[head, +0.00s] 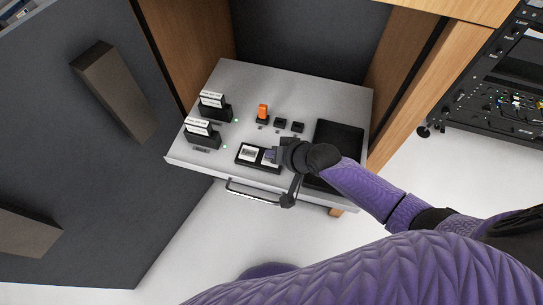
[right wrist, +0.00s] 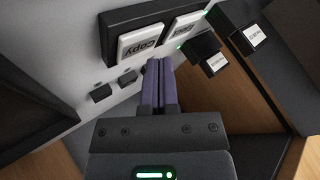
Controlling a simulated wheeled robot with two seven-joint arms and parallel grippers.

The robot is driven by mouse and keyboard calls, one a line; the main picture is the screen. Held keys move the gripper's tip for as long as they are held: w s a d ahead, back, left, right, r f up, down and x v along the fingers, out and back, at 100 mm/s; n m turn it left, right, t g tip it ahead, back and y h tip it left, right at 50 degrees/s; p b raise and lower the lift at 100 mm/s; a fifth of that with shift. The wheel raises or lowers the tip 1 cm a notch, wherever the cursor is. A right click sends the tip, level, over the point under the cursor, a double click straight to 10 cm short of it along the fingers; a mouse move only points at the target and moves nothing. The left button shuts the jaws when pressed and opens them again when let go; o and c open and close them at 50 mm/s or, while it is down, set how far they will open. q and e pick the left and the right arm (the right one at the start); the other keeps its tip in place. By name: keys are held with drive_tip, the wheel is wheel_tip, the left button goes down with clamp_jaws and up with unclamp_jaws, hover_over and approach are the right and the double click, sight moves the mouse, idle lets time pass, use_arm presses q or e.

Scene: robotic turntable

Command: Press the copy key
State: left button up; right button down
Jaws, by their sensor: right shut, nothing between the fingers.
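The copy key (right wrist: 143,42) is a white key lettered "Copy", upside down in the right wrist view. It sits in a black panel (right wrist: 110,40) beside a second white key (right wrist: 186,26) whose lettering is hard to read. In the head view the second key (head: 249,154) shows, while my right gripper (head: 271,155) largely covers the copy key. In the right wrist view my gripper (right wrist: 158,64) is shut and empty, its purple fingertips close to the copy key's edge. I cannot tell whether they touch it. My left gripper is not in view.
Two black docks with labelled cartridges (head: 211,100) (head: 199,127) stand left on the grey shelf. An orange item (head: 262,112) and two small black blocks (head: 280,122) (head: 298,126) are behind the panel. A black tray (head: 340,138) lies right; a handle (head: 252,193) runs along the front.

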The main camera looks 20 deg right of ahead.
drive_tip(key=shift+f, duration=0.4)
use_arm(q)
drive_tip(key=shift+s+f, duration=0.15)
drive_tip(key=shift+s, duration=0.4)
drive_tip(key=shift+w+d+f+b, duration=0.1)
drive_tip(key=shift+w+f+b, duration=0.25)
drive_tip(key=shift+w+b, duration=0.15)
use_arm(e)
drive_tip(key=shift+f, duration=0.35)
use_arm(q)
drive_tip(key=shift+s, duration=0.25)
use_arm(e)
drive_tip(key=shift+r, duration=0.2)
drive_tip(key=shift+r+p, duration=0.6)
drive_tip(key=shift+p, duration=0.2)
drive_tip(key=shift+r, duration=0.1)
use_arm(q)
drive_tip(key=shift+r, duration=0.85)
